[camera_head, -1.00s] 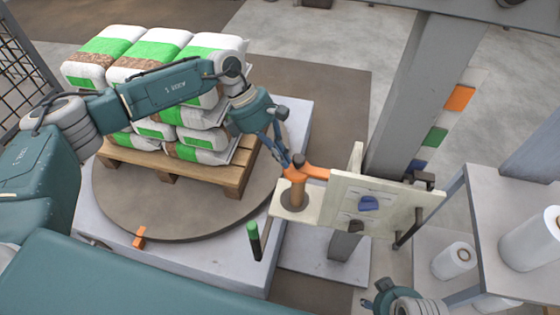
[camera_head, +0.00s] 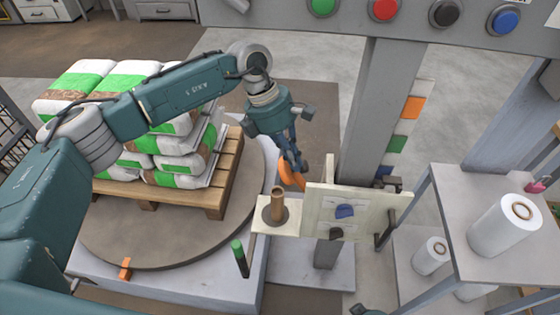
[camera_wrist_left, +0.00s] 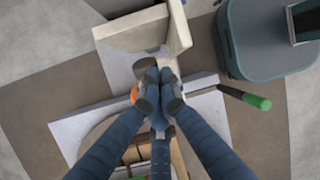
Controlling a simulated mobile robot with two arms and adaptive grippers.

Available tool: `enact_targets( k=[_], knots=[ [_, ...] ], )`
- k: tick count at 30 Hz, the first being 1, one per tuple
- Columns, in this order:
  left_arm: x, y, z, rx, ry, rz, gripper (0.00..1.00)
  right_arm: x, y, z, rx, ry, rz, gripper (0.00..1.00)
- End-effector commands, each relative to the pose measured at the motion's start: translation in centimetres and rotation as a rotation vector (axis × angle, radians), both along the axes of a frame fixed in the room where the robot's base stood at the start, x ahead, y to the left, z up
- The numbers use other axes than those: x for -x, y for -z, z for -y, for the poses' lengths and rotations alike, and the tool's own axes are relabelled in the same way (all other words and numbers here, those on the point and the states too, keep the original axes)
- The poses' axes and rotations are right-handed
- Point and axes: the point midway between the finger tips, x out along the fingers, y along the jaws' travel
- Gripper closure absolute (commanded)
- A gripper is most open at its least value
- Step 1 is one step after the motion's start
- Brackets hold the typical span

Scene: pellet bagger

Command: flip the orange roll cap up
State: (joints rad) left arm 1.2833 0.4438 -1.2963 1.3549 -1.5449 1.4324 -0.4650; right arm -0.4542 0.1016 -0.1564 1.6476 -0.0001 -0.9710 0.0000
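The orange roll cap (camera_head: 288,172) stands swung up and tilted beside the white panel, clear of the upright brown roll core (camera_head: 277,205). My left gripper (camera_head: 295,165) is at the cap, its fingers drawn together. In the left wrist view the fingertips (camera_wrist_left: 159,90) meet closely, with a bit of the orange cap (camera_wrist_left: 134,93) showing beside them. I see nothing clearly held between the fingers, and most of the cap is hidden there. Only a scrap of my right arm's end (camera_head: 364,311) shows at the bottom edge, too little to tell its gripper's state.
The white panel (camera_head: 365,211) with blue and dark knobs stands right of the core. A green-tipped dark handle (camera_head: 240,258) sticks up in front. A pallet (camera_head: 233,165) of bags is at left. A shelf (camera_head: 455,205) with white rolls stands right, with a grey post (camera_head: 372,100) behind.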

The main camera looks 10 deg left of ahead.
Motion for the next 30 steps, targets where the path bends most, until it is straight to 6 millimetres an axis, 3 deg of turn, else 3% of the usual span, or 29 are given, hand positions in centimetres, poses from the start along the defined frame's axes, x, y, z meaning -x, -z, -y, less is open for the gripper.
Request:
enact_targets(
  k=[13,30],
  knots=[
    [0.0,-0.4,4.8,0.000,0.002,0.001,1.00,-1.3,-3.2,-0.1,-0.001,0.004,0.019,0.56],
    [-0.1,-0.3,6.3,-0.001,0.000,0.001,1.00,-1.7,-4.9,-0.1,-0.002,0.005,0.027,0.56]
  ],
)
